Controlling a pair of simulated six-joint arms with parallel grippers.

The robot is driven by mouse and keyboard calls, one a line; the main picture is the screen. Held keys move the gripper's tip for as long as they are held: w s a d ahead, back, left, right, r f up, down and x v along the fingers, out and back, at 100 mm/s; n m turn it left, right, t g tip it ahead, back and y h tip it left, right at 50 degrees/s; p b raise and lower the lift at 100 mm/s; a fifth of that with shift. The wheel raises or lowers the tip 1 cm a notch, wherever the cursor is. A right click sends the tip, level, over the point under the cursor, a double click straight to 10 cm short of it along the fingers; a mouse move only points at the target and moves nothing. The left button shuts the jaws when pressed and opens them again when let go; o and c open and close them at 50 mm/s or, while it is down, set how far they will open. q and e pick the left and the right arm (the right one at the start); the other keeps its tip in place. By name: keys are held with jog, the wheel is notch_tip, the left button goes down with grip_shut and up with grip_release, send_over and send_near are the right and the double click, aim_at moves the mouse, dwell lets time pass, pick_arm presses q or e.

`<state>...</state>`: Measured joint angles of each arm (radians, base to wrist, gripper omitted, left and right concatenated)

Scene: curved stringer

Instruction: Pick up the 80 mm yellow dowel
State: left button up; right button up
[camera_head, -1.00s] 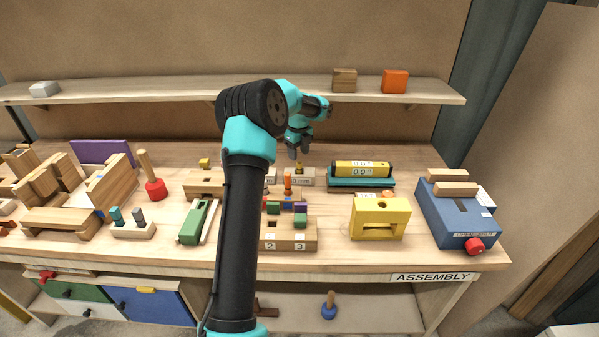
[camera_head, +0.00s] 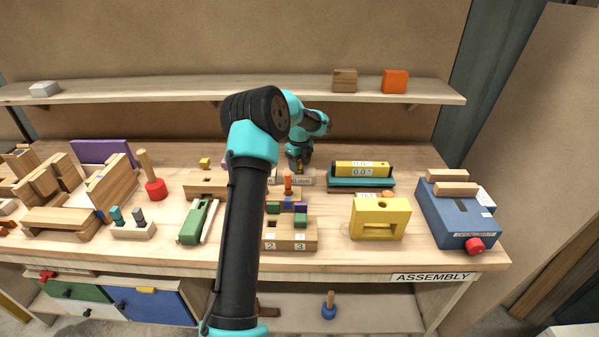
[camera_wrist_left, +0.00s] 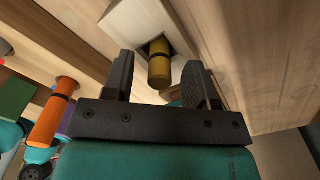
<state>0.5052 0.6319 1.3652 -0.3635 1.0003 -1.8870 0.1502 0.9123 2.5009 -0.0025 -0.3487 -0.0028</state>
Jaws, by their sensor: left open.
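The yellow dowel (camera_wrist_left: 159,66) stands in a square socket of a pale wooden block (camera_wrist_left: 138,22) in the left wrist view. In the head view the same block (camera_head: 306,179) carries a small label, and the dowel is largely covered by my gripper. My left gripper (camera_wrist_left: 163,75) is open, with one finger on each side of the dowel. In the head view the left gripper (camera_head: 300,168) is above the block and points down. I cannot tell whether the fingers touch the dowel. My right gripper is not in view.
An orange dowel (camera_wrist_left: 51,115) stands close beside the gripper. A block with coloured pieces (camera_head: 290,235) is nearer the front. A yellow and teal level-like object (camera_head: 362,170) lies to the right. A shelf (camera_head: 230,88) runs behind.

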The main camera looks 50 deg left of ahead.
pick_arm(q)
jog(key=shift+c, duration=0.3)
grip_shut()
jog(key=shift+r, duration=0.2)
notch_tip(320, 180, up, 12)
jog(key=s+d, duration=1.2)
jog(key=d, duration=0.1)
jog(key=shift+s+f, duration=0.15)
jog(key=shift+s, duration=0.15)
dwell(0.4)
dwell(0.3)
